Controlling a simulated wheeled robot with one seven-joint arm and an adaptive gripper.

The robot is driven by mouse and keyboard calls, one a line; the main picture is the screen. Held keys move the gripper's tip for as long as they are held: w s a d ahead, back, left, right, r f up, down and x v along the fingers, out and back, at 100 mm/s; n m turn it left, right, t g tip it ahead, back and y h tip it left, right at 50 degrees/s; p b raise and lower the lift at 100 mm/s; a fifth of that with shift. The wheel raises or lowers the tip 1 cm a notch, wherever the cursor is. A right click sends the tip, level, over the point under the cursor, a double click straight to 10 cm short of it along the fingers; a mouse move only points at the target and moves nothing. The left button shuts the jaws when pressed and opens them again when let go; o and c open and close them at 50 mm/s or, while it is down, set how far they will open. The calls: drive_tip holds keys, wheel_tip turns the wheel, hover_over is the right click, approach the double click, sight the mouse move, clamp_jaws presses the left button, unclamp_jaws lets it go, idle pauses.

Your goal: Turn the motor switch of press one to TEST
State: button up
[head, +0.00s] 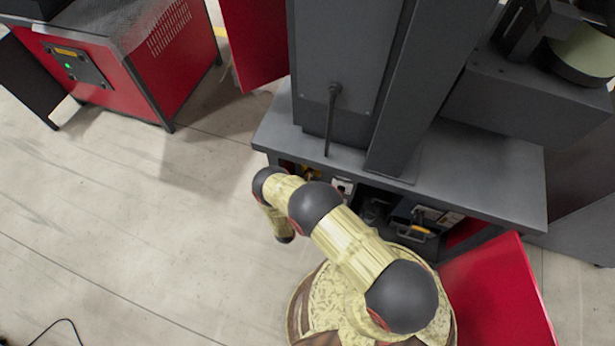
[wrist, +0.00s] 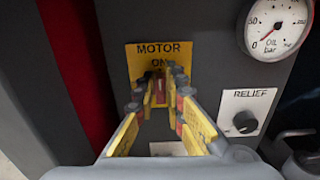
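The motor switch (wrist: 159,84) shows in the wrist view as a small reddish lever on a yellow plate (wrist: 140,57) that reads MOTOR and ON. The lower part of the plate, with any TEST mark, is hidden behind my fingers. My gripper (wrist: 162,80) reaches towards the plate with its yellow fingers apart, one on each side of the switch. A gap shows between the fingers, and I cannot tell whether either one touches the lever. In the head view my arm hides most of the gripper and switch, below the press table's edge (head: 480,185).
Right of the plate are a RELIEF knob (wrist: 245,121) and an oil gauge (wrist: 274,25). A red panel (wrist: 75,60) stands close on the left. In the head view a red door (head: 500,300) is open at the right, and clear floor (head: 130,210) lies left.

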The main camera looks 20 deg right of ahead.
clamp_jaws()
drive_tip(key=shift+m, duration=0.3)
drive_tip(key=shift+s+d+f+m+b, duration=0.25)
drive_tip(key=shift+m+b, duration=0.8)
drive_tip(key=shift+m, duration=1.8)
drive_tip(key=shift+s+d+f+m+b, duration=0.25)
drive_tip(key=shift+m+b, duration=0.8)
drive_tip(key=shift+m, duration=1.85)
drive_tip(key=shift+s+d+f+m+b, duration=0.1)
drive_tip(key=shift+d+f+m+b, duration=0.25)
drive_tip(key=shift+m+b, duration=1.6)
drive_tip(key=shift+a+f+m+p, duration=0.1)
drive_tip(key=shift+f+m+p, duration=0.05)
drive_tip(key=shift+m+p, duration=0.85)
drive_tip(key=o, duration=0.5)
unclamp_jaws()
drive_tip(key=shift+o, duration=0.2)
